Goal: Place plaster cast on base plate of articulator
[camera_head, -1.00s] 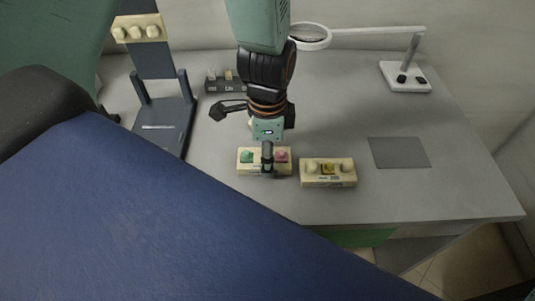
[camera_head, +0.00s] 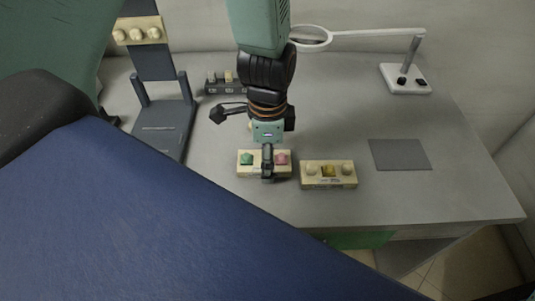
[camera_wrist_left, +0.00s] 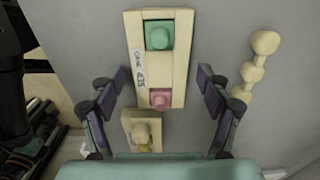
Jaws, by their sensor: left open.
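A cream plaster cast (camera_head: 264,171) with a green tooth and a pink tooth lies on the table under my left gripper (camera_head: 267,158). In the left wrist view the cast (camera_wrist_left: 182,70) lies between the spread fingers of the gripper (camera_wrist_left: 162,80), with gaps on both sides. The gripper is open; in the head view its near finger hides the cast's middle. The dark grey articulator (camera_head: 150,58) stands at the left, with a cream upper cast (camera_head: 138,30) on it. Its base plate (camera_head: 158,138) is bare. My right gripper is not in view.
A second cream cast (camera_head: 328,181) with a yellow middle tooth lies just right. A dark rack (camera_head: 225,88) with small teeth stands behind. A cream knobbed piece (camera_wrist_left: 252,70) shows in the wrist view. A grey mat (camera_head: 400,154) and magnifier lamp (camera_head: 405,80) are right.

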